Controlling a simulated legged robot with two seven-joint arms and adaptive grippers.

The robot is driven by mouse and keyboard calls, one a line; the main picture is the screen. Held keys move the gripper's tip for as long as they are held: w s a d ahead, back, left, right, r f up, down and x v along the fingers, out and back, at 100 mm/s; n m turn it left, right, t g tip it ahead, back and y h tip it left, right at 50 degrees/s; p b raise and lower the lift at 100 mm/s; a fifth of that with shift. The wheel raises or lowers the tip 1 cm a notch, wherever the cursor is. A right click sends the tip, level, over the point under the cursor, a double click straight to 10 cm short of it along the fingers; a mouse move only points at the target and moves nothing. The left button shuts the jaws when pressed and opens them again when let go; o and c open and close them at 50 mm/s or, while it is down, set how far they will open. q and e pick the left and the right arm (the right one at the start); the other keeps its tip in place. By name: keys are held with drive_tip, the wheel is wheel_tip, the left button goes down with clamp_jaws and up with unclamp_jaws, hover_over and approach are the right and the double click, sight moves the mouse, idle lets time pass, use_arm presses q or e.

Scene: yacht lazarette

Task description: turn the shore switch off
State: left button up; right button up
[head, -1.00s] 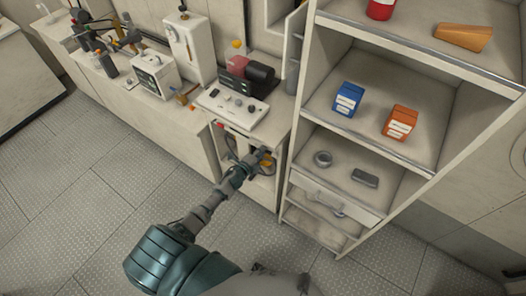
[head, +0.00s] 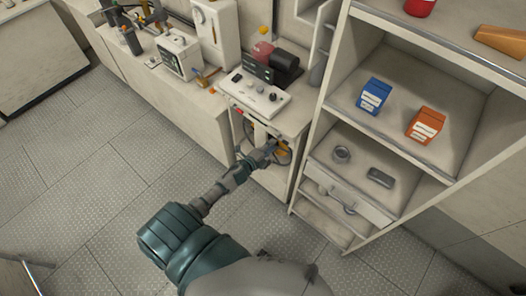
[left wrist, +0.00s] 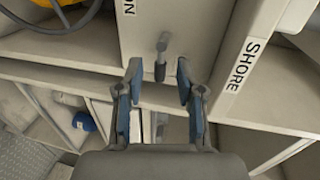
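The shore switch shows in the left wrist view as a small grey lever (left wrist: 162,48) with a dark tip on a pale panel. A white label reading SHORE (left wrist: 242,66) is to its right, and a label ending in N (left wrist: 129,7) is partly cut off at the top. My left gripper (left wrist: 158,68) is open, its two blue-padded fingers on either side of the lever's tip with gaps showing. In the head view my left gripper (head: 271,152) reaches into the open cabinet under the counter, where the switch is too small or hidden to make out. My right gripper is not in view.
A white control panel (head: 255,92) lies on the counter above the opening. A shelf unit with a blue box (head: 374,96) and an orange box (head: 425,125) stands close on the right. The floor (head: 95,200) is clear.

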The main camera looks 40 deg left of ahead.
use_arm(q)
drive_tip(key=v, duration=0.6)
drive_tip(key=shift+s+a, duration=0.15)
drive_tip(key=shift+a, duration=0.3)
drive_tip(key=shift+d, duration=0.15)
